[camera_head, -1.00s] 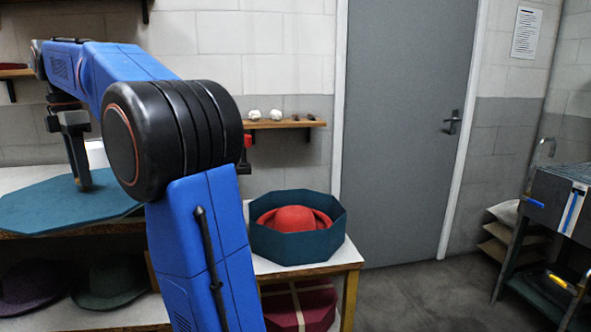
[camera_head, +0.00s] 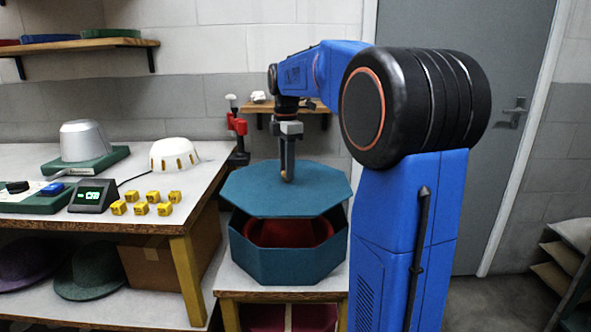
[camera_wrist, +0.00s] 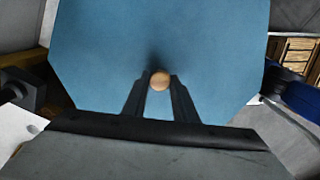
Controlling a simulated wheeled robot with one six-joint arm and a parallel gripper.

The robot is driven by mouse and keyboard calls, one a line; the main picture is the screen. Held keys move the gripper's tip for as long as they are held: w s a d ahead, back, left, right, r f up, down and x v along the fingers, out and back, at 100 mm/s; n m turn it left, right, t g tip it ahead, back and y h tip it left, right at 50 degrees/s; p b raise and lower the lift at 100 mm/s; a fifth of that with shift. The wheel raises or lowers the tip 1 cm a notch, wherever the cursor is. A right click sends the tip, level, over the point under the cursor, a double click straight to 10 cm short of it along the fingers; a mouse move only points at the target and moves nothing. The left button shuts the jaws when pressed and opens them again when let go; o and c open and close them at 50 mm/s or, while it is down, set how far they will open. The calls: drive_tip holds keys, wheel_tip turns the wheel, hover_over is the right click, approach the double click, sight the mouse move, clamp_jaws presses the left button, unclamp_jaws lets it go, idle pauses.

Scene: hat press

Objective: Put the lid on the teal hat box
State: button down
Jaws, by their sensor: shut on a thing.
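The teal octagonal lid (camera_head: 258,190) is held flat above the teal hat box (camera_head: 290,267) in the head view. A gap shows between the lid and the box's rim, and the red hat (camera_head: 290,232) inside shows through it. My gripper (camera_head: 287,178) points down at the middle of the lid. In the wrist view my gripper (camera_wrist: 160,84) is shut on the lid's round wooden knob (camera_wrist: 160,80). The lid (camera_wrist: 220,50) fills most of that view and hides the box below it.
A white worktable (camera_head: 130,230) stands left of the box, with yellow blocks (camera_head: 143,206), a white dome (camera_head: 173,153) and a digital display (camera_head: 92,196). A red-and-black tool (camera_head: 237,135) stands behind the table corner. A wall shelf is behind my gripper.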

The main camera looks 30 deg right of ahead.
drive_tip(key=shift+s+d+f, duration=0.15)
drive_tip(key=shift+d+f, duration=0.05)
drive_tip(key=shift+f, duration=0.3)
drive_tip(key=shift+d+f, duration=0.1)
drive_tip(key=shift+f, duration=4.05)
drive_tip(key=shift+f, duration=0.35)
drive_tip(key=c, duration=1.4)
unclamp_jaws()
drive_tip(key=shift+o, duration=0.2)
drive_tip(key=shift+r, duration=0.15)
wheel_tip(320, 180, up, 17)
drive_tip(key=shift+r, duration=0.1)
